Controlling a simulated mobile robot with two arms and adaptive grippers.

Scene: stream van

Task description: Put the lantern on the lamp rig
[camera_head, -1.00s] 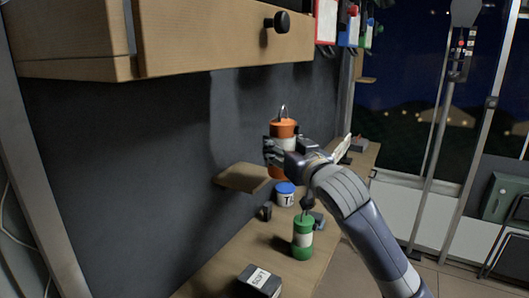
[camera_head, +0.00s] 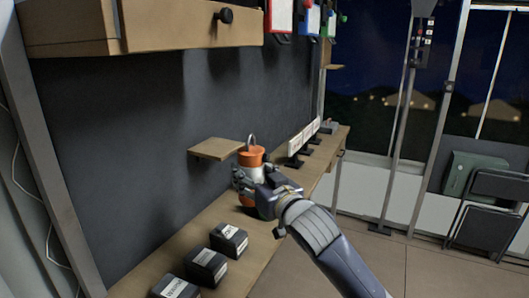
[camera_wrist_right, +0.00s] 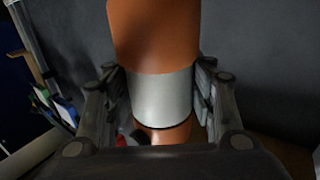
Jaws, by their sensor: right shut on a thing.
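The orange lantern (camera_head: 250,157) has a white band and a wire loop on top. My right gripper (camera_head: 252,188) is shut around its side and holds it upright over the wooden counter. In the right wrist view, the lantern's orange body and pale band (camera_wrist_right: 163,97) stand between the two fingers (camera_wrist_right: 160,105). I cannot tell for certain which thing is the lamp rig; a tall pole stand (camera_head: 398,130) is in the right background. My left gripper is not in view.
Several black labelled boxes (camera_head: 206,266) stand on the counter (camera_head: 248,262) nearer me. A small wooden shelf (camera_head: 216,149) juts from the dark wall left of the lantern. A wooden cabinet (camera_head: 190,22) hangs above. Folded chairs (camera_head: 488,207) lean at the right; floor between is clear.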

